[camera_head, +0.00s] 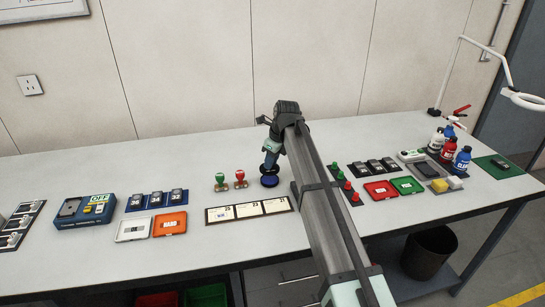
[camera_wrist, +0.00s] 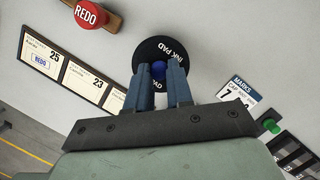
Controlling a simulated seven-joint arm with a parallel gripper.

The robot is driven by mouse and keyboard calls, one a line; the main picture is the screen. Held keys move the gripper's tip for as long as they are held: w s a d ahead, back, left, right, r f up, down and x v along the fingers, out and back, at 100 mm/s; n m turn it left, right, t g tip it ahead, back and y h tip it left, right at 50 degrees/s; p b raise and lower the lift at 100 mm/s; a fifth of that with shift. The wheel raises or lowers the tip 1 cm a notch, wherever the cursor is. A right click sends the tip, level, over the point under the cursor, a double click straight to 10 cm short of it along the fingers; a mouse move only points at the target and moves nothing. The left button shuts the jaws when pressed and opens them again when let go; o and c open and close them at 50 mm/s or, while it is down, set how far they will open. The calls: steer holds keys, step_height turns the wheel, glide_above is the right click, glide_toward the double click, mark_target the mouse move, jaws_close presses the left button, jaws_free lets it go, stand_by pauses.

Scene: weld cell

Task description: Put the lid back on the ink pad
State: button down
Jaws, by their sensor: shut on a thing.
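The ink pad's lid (camera_wrist: 153,50) is a round black disc lettered INK PAD with a blue knob (camera_wrist: 158,68). My gripper (camera_wrist: 158,78) is shut on that knob, one finger on each side. In the head view the black lid (camera_head: 268,168) shows under my gripper (camera_head: 268,158). The round ink pad (camera_head: 269,182), dark with a blue top, shows just below and in front of it. The lid appears to be held above the pad, but the gap's size is hard to tell. The lid hides the pad in the wrist view.
A green stamp (camera_head: 221,180) and a red REDO stamp (camera_head: 240,178) stand close to the left. A row of cards (camera_head: 248,211) lies in front. Small red and green-topped stamps (camera_head: 348,186) stand right, partly behind my arm. The bench behind is clear.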

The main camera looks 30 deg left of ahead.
mark_target(272, 170)
steer(key=shift+f, duration=2.2)
steer(key=shift+f, duration=0.15)
stand_by(0.4)
steer(key=c, duration=0.9)
jaws_free()
steer(key=shift+o, duration=0.3)
steer(key=o, duration=0.4)
steer(key=shift+r, duration=3.5)
